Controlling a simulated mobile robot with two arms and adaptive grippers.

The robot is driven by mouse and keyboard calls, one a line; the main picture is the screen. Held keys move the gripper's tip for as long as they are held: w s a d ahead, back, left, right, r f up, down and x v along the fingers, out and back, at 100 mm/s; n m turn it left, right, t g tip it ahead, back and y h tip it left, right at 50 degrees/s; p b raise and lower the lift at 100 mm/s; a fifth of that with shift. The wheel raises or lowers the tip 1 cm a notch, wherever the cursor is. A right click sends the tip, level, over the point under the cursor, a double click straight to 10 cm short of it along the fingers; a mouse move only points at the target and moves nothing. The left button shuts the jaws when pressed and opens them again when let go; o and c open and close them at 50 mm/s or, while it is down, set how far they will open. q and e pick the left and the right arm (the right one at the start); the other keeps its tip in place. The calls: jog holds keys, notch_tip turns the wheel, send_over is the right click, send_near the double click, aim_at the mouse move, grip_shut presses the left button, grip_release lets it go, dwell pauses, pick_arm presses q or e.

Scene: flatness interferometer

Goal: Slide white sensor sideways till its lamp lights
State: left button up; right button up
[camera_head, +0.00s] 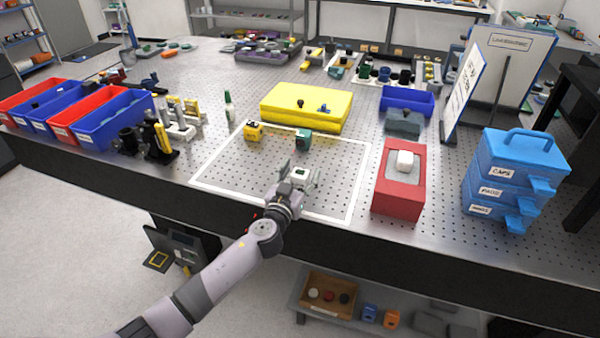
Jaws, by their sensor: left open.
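The white sensor (301,174), a small block with a dark greenish patch on top, stands inside a white outline (362,172) on the perforated bench, toward its front. My left gripper (297,181) is open at the sensor, with a finger on its left and the other near its right side. I cannot tell whether the fingers touch it. The gripper hides the sensor's near lower part. I cannot make out whether its lamp is lit. A yellow block (254,131) and a green block (303,140) stand farther back inside the outline. My right gripper is out of view.
A yellow case (306,104) lies behind the outline. A red box (398,202) with a white cube (405,160) and blue stacked drawers (512,180) stand to the right. Black and yellow mounts (148,140) stand left. Bare bench surrounds the sensor inside the outline.

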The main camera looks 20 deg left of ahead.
pick_arm(q)
grip_shut()
dwell(0.9)
